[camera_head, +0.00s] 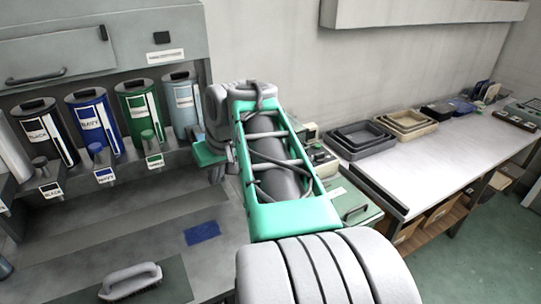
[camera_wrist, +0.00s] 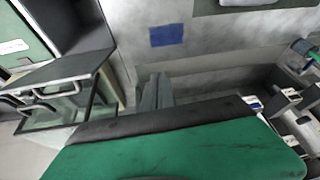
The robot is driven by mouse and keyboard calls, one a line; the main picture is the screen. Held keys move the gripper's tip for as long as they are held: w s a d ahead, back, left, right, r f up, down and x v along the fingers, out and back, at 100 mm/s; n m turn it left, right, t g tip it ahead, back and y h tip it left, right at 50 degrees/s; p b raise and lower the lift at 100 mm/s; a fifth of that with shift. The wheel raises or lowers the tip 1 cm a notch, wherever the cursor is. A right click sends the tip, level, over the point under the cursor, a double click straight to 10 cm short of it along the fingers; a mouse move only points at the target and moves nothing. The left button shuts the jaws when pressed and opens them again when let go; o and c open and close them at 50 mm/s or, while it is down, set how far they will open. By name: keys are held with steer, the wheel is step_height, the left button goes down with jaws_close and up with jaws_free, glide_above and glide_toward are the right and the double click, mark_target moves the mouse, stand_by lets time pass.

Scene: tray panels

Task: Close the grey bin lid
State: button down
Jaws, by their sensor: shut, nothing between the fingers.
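A pale grey-blue canister (camera_head: 184,105) with a black handle on top stands at the right end of the canister row in the head view. It is the nearest match to the grey bin, but its label is unreadable. My arm hides the area below and right of it, and I cannot tell whether its lid is open. My gripper (camera_head: 217,174) is in front of and below this canister, partly hidden by my own arm. In the wrist view its narrow grey fingers (camera_wrist: 156,92) are shut and empty, above the grey counter.
Black (camera_head: 47,130), navy (camera_head: 95,122) and green (camera_head: 139,110) canisters stand to the left, with small labelled knobs below. A grey-handled brush (camera_head: 130,280) lies on the grey counter (camera_head: 110,215), near a blue patch (camera_head: 202,232). A white table (camera_head: 435,155) with trays stands right.

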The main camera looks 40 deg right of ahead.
steer(key=s+d+r+m+h, duration=0.1)
steer(key=s+d+r, duration=0.1)
steer(key=d, duration=0.8)
steer(key=s+d+r+m, duration=0.1)
steer(key=s+d+r, duration=0.1)
steer(key=d, duration=0.7)
steer(key=b+x, duration=0.1)
steer(key=x, duration=0.8)
steer(key=shift+d+n, duration=0.3)
steer(key=shift+d, duration=0.1)
steer(key=shift+w+f+t+b, duration=0.15)
steer(key=shift+w+t+b, duration=0.05)
steer(key=shift+t+b, duration=0.1)
